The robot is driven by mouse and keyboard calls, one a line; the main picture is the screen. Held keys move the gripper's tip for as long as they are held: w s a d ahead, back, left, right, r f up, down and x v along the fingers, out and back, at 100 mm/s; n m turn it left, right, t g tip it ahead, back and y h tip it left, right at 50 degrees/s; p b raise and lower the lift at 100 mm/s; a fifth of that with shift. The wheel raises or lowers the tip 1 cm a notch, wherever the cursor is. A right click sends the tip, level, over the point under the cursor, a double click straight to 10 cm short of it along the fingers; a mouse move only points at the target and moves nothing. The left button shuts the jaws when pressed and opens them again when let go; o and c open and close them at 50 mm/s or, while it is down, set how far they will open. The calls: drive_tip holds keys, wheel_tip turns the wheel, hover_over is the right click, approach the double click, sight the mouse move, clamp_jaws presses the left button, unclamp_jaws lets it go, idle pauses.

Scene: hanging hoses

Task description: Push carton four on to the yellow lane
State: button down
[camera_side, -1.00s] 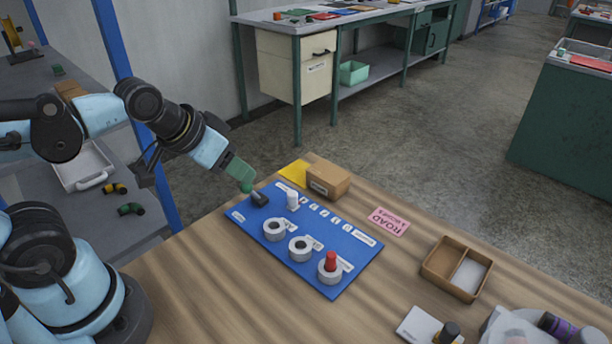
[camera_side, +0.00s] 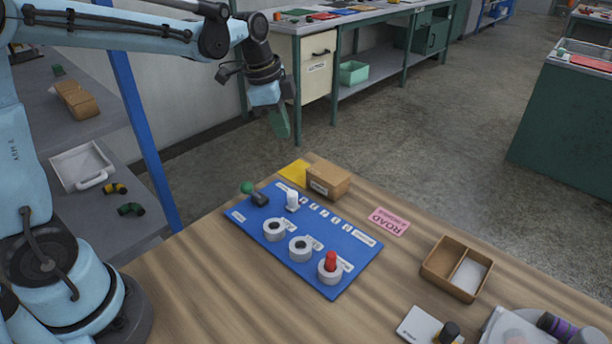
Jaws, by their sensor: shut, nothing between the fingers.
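A brown carton (camera_side: 328,181) stands at the far edge of the wooden table; its label is too small to read, so I cannot tell its number. A yellow patch (camera_side: 294,171), which looks like the yellow lane, lies just left of the carton and is partly hidden by it. My gripper (camera_side: 280,124) is shut and empty, pointing down, above and beyond the yellow patch, apart from the carton.
A blue board (camera_side: 335,281) with a green-knobbed lever (camera_side: 249,188), a white peg (camera_side: 292,200), grey rings and a red peg (camera_side: 331,261) lies in front of the carton. A pink sign (camera_side: 389,221) and a divided brown tray (camera_side: 430,268) are to the right.

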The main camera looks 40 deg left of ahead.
sight(336, 178)
drive_tip(key=w+a+f+m, duration=0.1)
drive_tip(key=w+f+m, duration=0.1)
drive_tip(key=w+a+f+m+g, duration=0.1)
drive_tip(key=w+f+m, duration=0.1)
drive_tip(key=f, duration=0.1)
drive_tip(key=w+a+f+m+g+h, duration=0.1)
drive_tip(key=w+f+m, duration=0.1)
drive_tip(key=w, duration=0.1)
drive_tip(key=shift+f+m, duration=0.3)
drive_tip(key=shift+f, duration=0.1)
drive_tip(key=shift+w+f+m+g, duration=0.15)
drive_tip(key=shift+f+m+g, duration=0.15)
drive_tip(key=shift+f, duration=0.15)
drive_tip(key=d, duration=1.1)
drive_tip(key=shift+d, duration=0.3)
drive_tip(key=shift+d+f, duration=0.1)
drive_tip(key=shift+f, duration=0.8)
